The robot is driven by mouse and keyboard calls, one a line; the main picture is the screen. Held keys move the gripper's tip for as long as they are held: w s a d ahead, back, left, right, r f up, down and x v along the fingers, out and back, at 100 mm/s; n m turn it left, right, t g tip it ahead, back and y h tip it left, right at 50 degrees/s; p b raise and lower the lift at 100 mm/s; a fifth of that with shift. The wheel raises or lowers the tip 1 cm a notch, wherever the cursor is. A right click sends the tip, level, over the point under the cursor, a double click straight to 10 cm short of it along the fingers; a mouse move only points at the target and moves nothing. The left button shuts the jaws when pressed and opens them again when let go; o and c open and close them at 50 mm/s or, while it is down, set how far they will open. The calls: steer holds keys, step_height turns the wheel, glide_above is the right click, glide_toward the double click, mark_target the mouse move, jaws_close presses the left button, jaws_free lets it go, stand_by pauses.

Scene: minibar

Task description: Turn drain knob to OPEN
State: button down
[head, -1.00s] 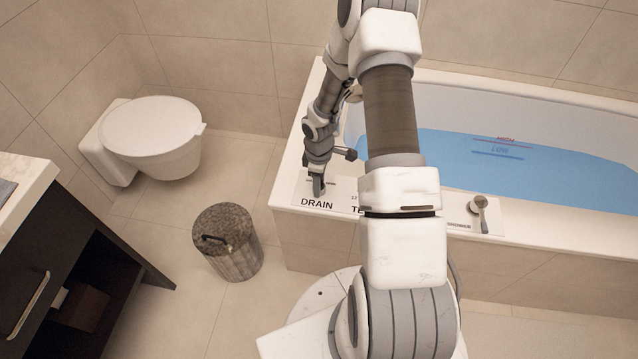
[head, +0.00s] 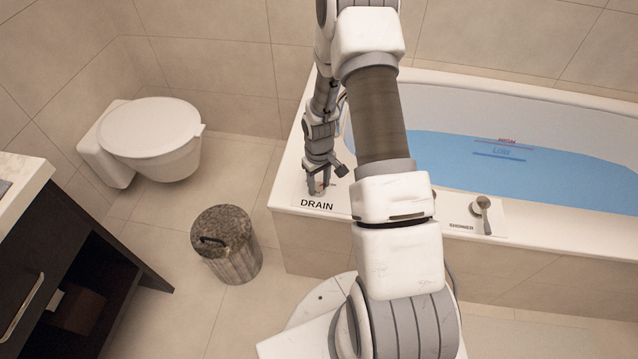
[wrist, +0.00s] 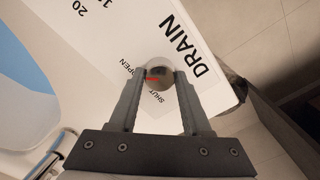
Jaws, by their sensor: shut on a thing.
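The drain knob (wrist: 160,70) is a small round metal knob with a red mark on its left side, next to the OPEN and SHUT labels. The red mark points to the left, roughly between the two labels. My gripper (wrist: 160,80) has one finger on each side of the knob and is shut on it. In the head view my gripper (head: 319,190) points down at the tub rim just above the DRAIN label (head: 317,204). There the fingers mostly hide the knob.
A shower knob (head: 483,210) sits farther right on the rim. A lidded bin (head: 228,250) and a toilet (head: 150,130) stand to the left. My arm covers part of the rim.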

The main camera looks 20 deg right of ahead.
mark_target(319, 186)
stand_by(0.3)
steer(key=shift+c, duration=1.8)
jaws_free()
step_height(319, 186, up, 18)
steer(key=p, duration=0.4)
steer(key=shift+f, duration=0.25)
